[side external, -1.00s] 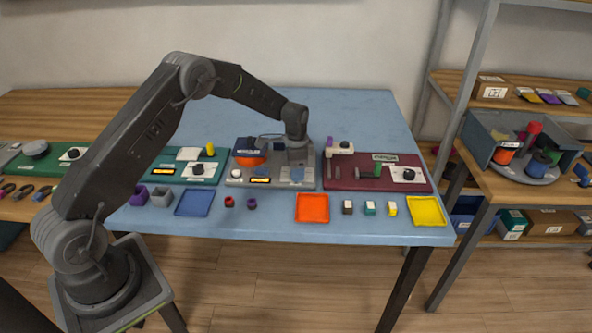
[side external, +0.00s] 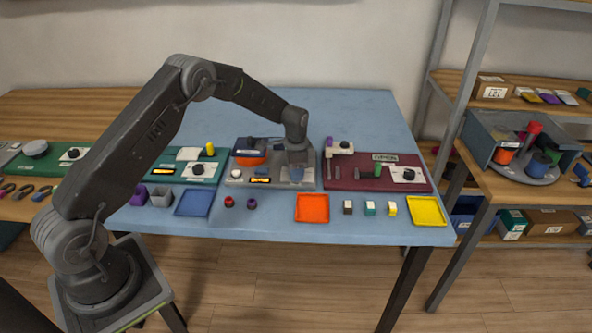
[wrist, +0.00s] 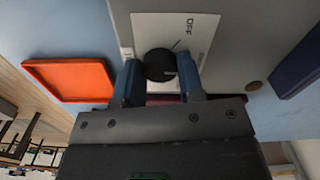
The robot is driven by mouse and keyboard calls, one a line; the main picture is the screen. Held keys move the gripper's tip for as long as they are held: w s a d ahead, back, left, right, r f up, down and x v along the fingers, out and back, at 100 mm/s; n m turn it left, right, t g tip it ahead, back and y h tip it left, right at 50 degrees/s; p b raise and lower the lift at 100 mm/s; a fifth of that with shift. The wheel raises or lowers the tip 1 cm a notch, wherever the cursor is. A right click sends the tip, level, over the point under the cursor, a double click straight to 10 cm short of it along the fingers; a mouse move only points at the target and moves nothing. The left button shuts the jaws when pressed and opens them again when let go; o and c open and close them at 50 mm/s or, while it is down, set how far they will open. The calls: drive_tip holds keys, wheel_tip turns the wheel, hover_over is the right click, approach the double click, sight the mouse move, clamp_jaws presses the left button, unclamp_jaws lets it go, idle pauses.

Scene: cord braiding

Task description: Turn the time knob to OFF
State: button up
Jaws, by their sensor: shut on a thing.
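The time knob (wrist: 160,65) is a round black knob on a white label plate (wrist: 150,24) in the wrist view. The word OFF is printed on the plate, with a short tick line beside it. The two blue fingers of my gripper (wrist: 160,78) stand on either side of the knob and are shut on it. A pale mark shows on the knob's lower right edge, not clearly in line with the OFF tick. In the side view my gripper (side external: 297,174) is low over the right part of the grey panel (side external: 232,182) and hides the knob.
An orange tray (side external: 312,208) lies in front of the grey panel. A dark red board (side external: 350,185) with another dial stands to the right, and a green board (side external: 172,178) to the left. The blue table behind the panel is clear.

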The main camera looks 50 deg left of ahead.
drive_tip(key=shift+n, duration=0.3)
drive_tip(key=n, duration=1)
drive_tip(key=shift+n, duration=0.3)
idle(0.5)
drive_tip(key=o, duration=0.9)
drive_tip(key=shift+r, duration=0.15)
wheel_tip(320, 180, up, 14)
drive_tip(key=shift+f, duration=0.2)
drive_tip(key=shift+r, duration=0.1)
